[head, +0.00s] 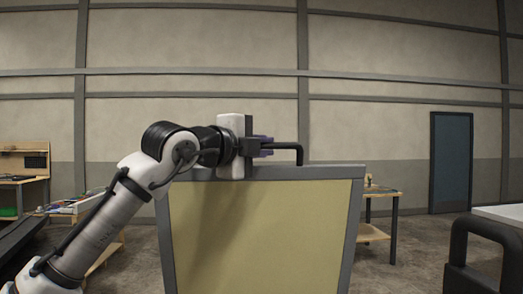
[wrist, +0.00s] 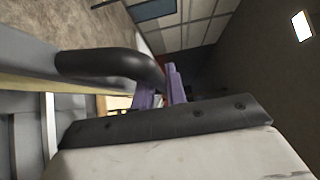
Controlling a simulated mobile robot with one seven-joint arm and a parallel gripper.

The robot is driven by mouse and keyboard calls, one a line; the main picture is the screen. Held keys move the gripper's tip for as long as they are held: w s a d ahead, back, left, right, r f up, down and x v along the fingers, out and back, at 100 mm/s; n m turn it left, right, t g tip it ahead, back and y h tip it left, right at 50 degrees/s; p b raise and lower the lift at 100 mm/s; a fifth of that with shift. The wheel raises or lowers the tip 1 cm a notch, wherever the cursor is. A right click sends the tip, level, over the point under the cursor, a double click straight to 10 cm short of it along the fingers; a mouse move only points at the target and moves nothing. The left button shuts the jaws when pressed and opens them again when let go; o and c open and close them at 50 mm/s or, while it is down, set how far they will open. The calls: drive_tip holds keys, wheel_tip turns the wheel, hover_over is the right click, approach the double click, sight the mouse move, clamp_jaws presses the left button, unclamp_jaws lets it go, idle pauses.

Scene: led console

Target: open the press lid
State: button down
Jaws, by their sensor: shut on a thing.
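The press lid (head: 265,235) is a yellowish panel in a grey frame. It stands raised and near upright in front of me in the head view. A black bar handle (head: 290,148) sits on its top edge, and the handle also shows in the wrist view (wrist: 105,65). My gripper (head: 264,146) is at the lid's top edge, its purple fingers shut on the handle. In the wrist view the fingers (wrist: 163,88) meet the handle's bent end. The fingertips are partly hidden there by the handle and the gripper body. The press below the lid is out of view.
A black rounded frame (head: 460,240) stands close at the lower right, beside a pale surface (head: 502,214). Workbenches stand behind at left (head: 22,182) and right (head: 382,195). A blue-grey door (head: 451,162) is in the back wall. Open floor shows behind the lid.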

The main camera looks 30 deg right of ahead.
drive_tip(key=s+a+f+m+h+b, duration=0.1)
drive_tip(key=s+a+f+b, duration=0.1)
drive_tip(key=s, duration=0.3)
drive_tip(key=s+a+f+m+h+b, duration=0.1)
drive_tip(key=s+a+f+b, duration=0.1)
drive_tip(key=s+b, duration=0.3)
drive_tip(key=shift+s+a+f, duration=0.25)
drive_tip(key=shift+s+a, duration=0.5)
drive_tip(key=shift+a, duration=0.05)
drive_tip(key=c, duration=1.4)
unclamp_jaws()
drive_tip(key=shift+c, duration=0.2)
drive_tip(key=b+v, duration=0.3)
drive_tip(key=v, duration=1)
drive_tip(key=shift+s+a, duration=0.3)
drive_tip(key=shift+f, duration=0.1)
